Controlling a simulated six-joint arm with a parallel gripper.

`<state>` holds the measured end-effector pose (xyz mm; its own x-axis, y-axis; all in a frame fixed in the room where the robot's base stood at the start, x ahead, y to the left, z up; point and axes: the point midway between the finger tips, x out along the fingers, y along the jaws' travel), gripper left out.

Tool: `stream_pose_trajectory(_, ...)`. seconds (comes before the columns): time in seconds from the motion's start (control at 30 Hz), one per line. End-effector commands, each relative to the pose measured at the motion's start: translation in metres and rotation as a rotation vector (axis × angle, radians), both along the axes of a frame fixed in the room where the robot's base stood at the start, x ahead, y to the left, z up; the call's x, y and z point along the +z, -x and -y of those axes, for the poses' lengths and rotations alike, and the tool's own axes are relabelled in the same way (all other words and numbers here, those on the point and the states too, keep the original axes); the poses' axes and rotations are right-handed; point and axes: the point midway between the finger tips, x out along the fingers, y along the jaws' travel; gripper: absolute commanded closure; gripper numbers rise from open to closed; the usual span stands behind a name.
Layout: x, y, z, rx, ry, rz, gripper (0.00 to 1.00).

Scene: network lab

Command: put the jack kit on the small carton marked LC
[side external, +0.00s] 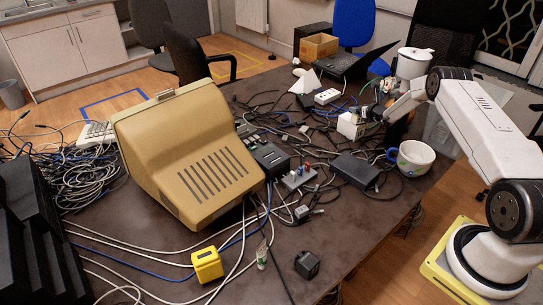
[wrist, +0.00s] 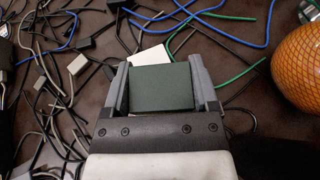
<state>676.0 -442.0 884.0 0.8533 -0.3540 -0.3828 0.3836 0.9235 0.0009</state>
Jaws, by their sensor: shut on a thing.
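My gripper (wrist: 160,92) is shut on a dark green box, the jack kit (wrist: 160,88), held flat between its two grey fingers in the wrist view. A white card or box top, likely the small carton (wrist: 150,54), shows partly beyond the jack kit; the rest is hidden under it. In the side external view my gripper (side external: 372,114) is low over the table's right part, by a small white carton (side external: 349,128). No LC mark can be read. I cannot tell whether the jack kit touches the carton.
Cables lie all around. A black box (side external: 354,170) and a white mug (side external: 413,158) stand in front of my gripper, a white pot (side external: 413,63) behind. A power strip (side external: 326,96) lies left. An orange ball (wrist: 300,65) is at the wrist view's right edge.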

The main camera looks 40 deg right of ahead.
Motion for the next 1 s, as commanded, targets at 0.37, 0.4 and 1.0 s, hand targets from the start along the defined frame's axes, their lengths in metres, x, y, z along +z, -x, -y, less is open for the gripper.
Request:
stream_pose_trajectory(0.37, -0.0023, -0.0001, 0.0001, 0.000, 0.000, 0.000, 0.00)
stream_pose_trajectory(0.4, -0.0023, -0.0001, 0.0001, 0.000, 0.000, 0.000, 0.00)
stream_pose_trajectory(1.0, 0.0043, 0.0081, -0.0026, -0.001, 0.000, -0.001, 0.00)
